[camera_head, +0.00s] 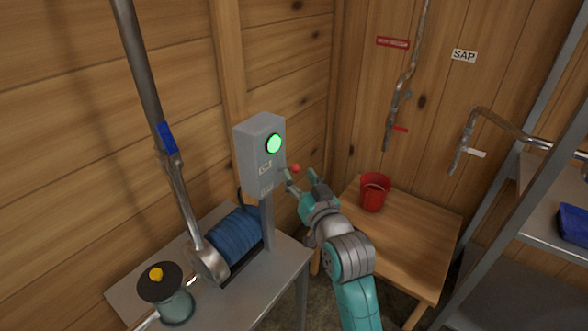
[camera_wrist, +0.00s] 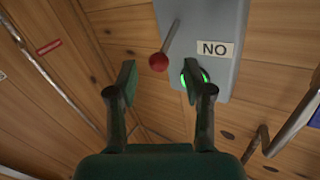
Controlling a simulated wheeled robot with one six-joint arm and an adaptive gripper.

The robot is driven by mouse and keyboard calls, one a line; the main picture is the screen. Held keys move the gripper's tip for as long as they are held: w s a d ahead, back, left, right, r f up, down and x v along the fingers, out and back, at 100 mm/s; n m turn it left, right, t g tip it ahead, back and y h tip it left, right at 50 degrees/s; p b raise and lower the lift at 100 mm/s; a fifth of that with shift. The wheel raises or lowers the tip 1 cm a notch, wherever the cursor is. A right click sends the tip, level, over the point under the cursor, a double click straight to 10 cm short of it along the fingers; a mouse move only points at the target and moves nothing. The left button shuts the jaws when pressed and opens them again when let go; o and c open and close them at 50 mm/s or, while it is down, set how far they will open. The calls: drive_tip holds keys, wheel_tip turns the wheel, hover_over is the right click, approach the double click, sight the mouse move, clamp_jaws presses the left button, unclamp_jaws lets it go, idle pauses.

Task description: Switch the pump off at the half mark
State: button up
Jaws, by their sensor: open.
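The grey switch box (camera_head: 262,155) stands on a post, with a round green lamp (camera_head: 273,143) lit on its face. A lever with a red knob (camera_head: 296,168) sticks out from the box. My gripper (camera_head: 304,181) is open just in front of and below the knob. In the wrist view the red knob (camera_wrist: 158,62) lies between the open fingers (camera_wrist: 158,80), not visibly touching either. A white label (camera_wrist: 214,49) beside the lever appears as "NO", perhaps "ON" upside down. The blue ribbed pump motor (camera_head: 232,236) sits on the metal table. I cannot make out a half mark.
A red bucket (camera_head: 374,192) stands on a wooden table (camera_head: 425,225) at right. Bent metal pipes (camera_head: 405,85) hang on the wall near a "SAP" sign (camera_head: 464,56). A slanted pipe with a blue band (camera_head: 168,138) rises at left. A metal rack (camera_head: 500,185) stands at far right.

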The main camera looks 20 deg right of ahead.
sight(297, 172)
drive_tip(key=shift+w, duration=1.9)
drive_tip(key=shift+c, duration=0.3)
clamp_jaws()
